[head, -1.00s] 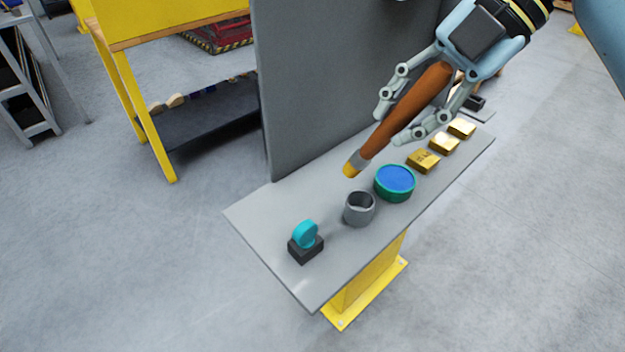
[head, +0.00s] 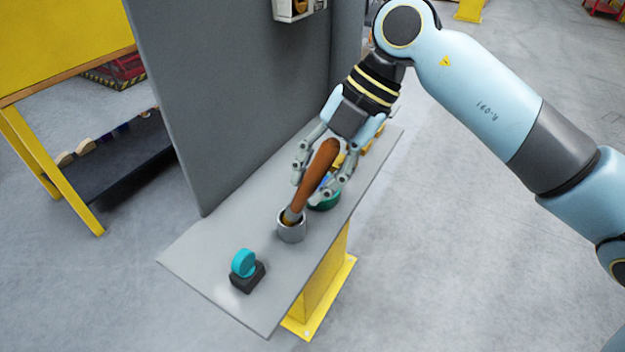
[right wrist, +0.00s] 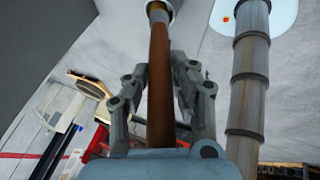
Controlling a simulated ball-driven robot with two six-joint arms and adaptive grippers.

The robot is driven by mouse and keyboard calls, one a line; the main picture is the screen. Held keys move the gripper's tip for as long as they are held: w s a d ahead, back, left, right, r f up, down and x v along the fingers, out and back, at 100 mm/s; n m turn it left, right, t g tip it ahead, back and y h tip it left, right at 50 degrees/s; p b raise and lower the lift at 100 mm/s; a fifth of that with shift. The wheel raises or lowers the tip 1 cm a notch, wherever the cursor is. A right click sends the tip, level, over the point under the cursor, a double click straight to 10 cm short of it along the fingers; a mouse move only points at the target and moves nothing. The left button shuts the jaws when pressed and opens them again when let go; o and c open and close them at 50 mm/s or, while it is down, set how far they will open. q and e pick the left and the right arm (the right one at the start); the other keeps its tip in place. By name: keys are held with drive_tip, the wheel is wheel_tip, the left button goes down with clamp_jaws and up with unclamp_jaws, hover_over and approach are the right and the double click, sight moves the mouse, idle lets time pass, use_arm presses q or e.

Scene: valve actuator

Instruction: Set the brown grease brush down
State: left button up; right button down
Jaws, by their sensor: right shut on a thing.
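The brown grease brush (head: 316,178) slants down with its bristle end at the mouth of a small grey cup (head: 291,232) on the narrow grey bench. The tip appears to be inside the cup's rim; how deep it reaches is hidden. My right gripper (head: 312,185) is shut on the brown handle, above and behind the cup. In the right wrist view the handle (right wrist: 160,90) runs between the two fingers, with its far end at a pale round rim at the top. My left gripper is not in view.
A teal disc on a black block (head: 246,270) stands at the bench's near end. A green round tin with blue inside (head: 325,202) is just behind the cup, partly hidden by my gripper. Gold blocks lie farther back. A tall grey panel (head: 215,100) rises along the left side.

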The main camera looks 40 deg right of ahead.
drive_tip(key=shift+f, duration=0.75)
drive_tip(key=shift+f, duration=0.15)
drive_tip(key=c, duration=1.1)
unclamp_jaws()
drive_tip(key=shift+b, duration=0.4)
drive_tip(key=v, duration=1.1)
drive_tip(key=shift+s+a+b, duration=0.2)
drive_tip(key=shift+a+b, duration=0.15)
drive_tip(key=shift+b, duration=0.05)
